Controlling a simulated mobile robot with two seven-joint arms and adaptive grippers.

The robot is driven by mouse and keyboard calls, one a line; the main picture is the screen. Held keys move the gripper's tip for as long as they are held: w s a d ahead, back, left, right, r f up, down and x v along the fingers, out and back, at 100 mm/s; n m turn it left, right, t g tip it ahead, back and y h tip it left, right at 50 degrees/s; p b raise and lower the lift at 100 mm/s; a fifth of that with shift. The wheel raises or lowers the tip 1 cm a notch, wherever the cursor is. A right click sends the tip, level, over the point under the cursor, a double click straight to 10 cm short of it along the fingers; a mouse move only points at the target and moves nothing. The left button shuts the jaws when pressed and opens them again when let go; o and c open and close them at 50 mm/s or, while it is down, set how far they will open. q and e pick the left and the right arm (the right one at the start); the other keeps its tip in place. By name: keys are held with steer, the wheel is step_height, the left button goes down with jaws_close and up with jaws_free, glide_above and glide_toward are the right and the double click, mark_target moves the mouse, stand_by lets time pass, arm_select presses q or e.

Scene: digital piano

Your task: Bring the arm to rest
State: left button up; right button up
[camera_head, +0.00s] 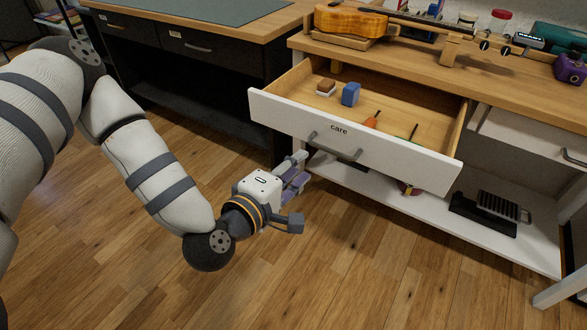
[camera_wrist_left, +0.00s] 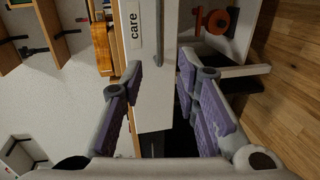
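My left arm (camera_head: 145,165) reaches in from the left in the head view, bent down at the elbow. Its gripper (camera_head: 299,168) is in front of and just below the left part of an open drawer marked "care" (camera_head: 400,158). In the left wrist view the two purple-padded fingers of the left gripper (camera_wrist_left: 160,68) stand apart, with nothing held between them. The white drawer front (camera_wrist_left: 147,100) shows between and beyond them, with the drawer handle (camera_wrist_left: 158,18) past the fingertips. My right gripper is in neither view.
The drawer holds a blue block (camera_head: 351,94), a small brush-like block (camera_head: 326,87) and an orange-handled tool (camera_head: 371,121). A guitar (camera_head: 349,20) lies on the bench above. A black desk (camera_head: 190,60) stands at the left. The wooden floor (camera_head: 330,275) below the gripper is clear.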

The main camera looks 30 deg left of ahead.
arm_select(q)
steer(key=shift+s+r, duration=0.15)
steer(key=shift+s, duration=0.55)
